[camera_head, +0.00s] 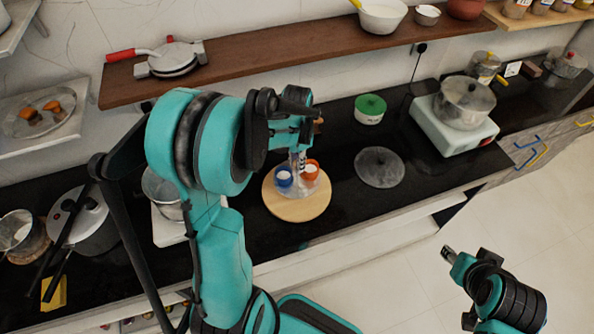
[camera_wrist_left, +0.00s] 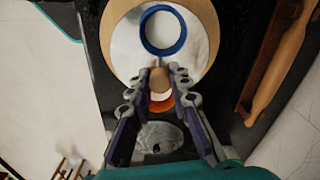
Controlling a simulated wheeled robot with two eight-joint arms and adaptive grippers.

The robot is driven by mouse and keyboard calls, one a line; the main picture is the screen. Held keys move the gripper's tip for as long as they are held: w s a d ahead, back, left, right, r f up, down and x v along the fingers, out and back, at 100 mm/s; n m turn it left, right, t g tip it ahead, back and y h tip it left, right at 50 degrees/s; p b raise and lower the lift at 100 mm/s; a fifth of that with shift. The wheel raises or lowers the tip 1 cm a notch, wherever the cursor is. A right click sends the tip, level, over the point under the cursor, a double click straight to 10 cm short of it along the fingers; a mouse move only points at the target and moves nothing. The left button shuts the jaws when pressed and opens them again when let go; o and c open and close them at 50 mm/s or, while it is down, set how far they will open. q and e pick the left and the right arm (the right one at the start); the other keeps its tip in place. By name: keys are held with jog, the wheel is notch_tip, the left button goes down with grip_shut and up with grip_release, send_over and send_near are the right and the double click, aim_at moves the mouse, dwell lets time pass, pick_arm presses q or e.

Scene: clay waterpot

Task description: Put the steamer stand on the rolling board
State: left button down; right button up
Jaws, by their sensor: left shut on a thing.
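The steamer stand (camera_head: 305,190) is a shiny metal disc with a blue cup and an orange cup on it. It is over the round light-wood rolling board (camera_head: 295,211) on the counter. In the left wrist view the stand (camera_wrist_left: 126,48) overlaps the board (camera_wrist_left: 206,18), whose rim shows around it. I cannot tell whether the stand touches the board. My left gripper (camera_head: 298,163) is shut on the stand's central stem; its fingers (camera_wrist_left: 163,73) partly hide the orange cup. My right gripper (camera_head: 450,255) is away over the floor at lower right; its jaw state is unclear.
A round grey lid (camera_head: 380,167) lies right of the board. A green-lidded bowl (camera_head: 369,108) stands behind it, and a pot (camera_head: 464,103) sits on a stove at the right. A pan (camera_head: 162,193) is to the left. A brown shelf (camera_head: 250,62) runs above the counter.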

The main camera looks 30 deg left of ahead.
aim_at(297, 177)
pick_arm(q)
notch_tip(297, 177, down, 4)
jog(key=shift+f+b, duration=0.1)
jog(key=shift+b, duration=0.55)
jog(key=c, duration=1.4)
grip_release()
jog(key=shift+f, duration=0.1)
